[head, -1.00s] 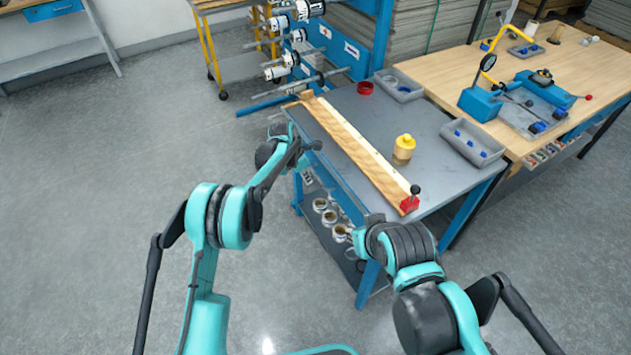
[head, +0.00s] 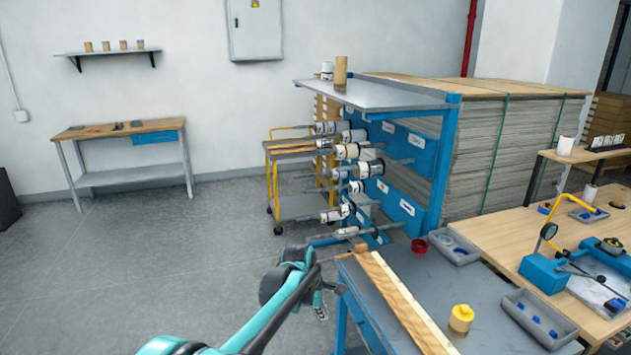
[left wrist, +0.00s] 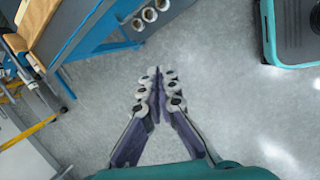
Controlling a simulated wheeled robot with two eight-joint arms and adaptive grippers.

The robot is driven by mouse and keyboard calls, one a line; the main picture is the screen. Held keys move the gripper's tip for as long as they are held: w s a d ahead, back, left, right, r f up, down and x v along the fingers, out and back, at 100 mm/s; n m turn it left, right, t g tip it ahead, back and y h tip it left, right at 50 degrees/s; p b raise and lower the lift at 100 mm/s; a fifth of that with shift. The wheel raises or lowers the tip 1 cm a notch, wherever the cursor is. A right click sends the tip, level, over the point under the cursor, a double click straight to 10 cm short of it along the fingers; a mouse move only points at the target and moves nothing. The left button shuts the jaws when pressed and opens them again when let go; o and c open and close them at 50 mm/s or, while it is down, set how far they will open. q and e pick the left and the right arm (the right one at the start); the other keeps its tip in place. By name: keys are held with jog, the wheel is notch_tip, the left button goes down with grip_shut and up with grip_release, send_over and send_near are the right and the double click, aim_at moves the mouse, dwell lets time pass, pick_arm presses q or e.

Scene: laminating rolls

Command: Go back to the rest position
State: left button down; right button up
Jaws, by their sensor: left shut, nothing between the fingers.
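My left gripper (head: 334,289) shows at the end of the teal and black left arm in the head view, beside the left edge of the grey-topped workbench (head: 420,276). In the left wrist view the left gripper (left wrist: 159,78) is shut, its dark fingers meeting over bare floor with nothing between them. My right gripper and arm are outside the head view.
A wooden strip (head: 400,300) and a yellow-capped cylinder (head: 461,319) are on the workbench. A blue rack with rolls (head: 408,200) stands behind it, and a yellow cart (head: 300,205) beside that. Open floor (head: 130,270) lies to the left.

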pick_arm(q)
jog(key=s+a+r+m+t+y, duration=0.1)
jog(key=s+a+r+m, duration=0.35)
jog(key=s+a, duration=0.2)
jog(key=s+a+r+m+t, duration=0.1)
jog(key=s+a+r+m, duration=0.2)
jog(key=s+a+r, duration=0.35)
jog(key=s+a+f+m+t+y, duration=0.1)
jog(key=s+a+f+m, duration=0.1)
jog(key=s, duration=0.7)
jog(key=s+a+f+m+t, duration=0.1)
jog(key=s+a+f+m, duration=0.2)
jog(key=s+a+m, duration=0.2)
jog(key=s+m, duration=0.2)
jog(key=s, duration=0.2)
jog(key=shift+f+t+y, duration=0.2)
jog(key=shift+t+y, duration=0.1)
jog(key=shift+y, duration=0.1)
jog(key=shift+s, duration=0.1)
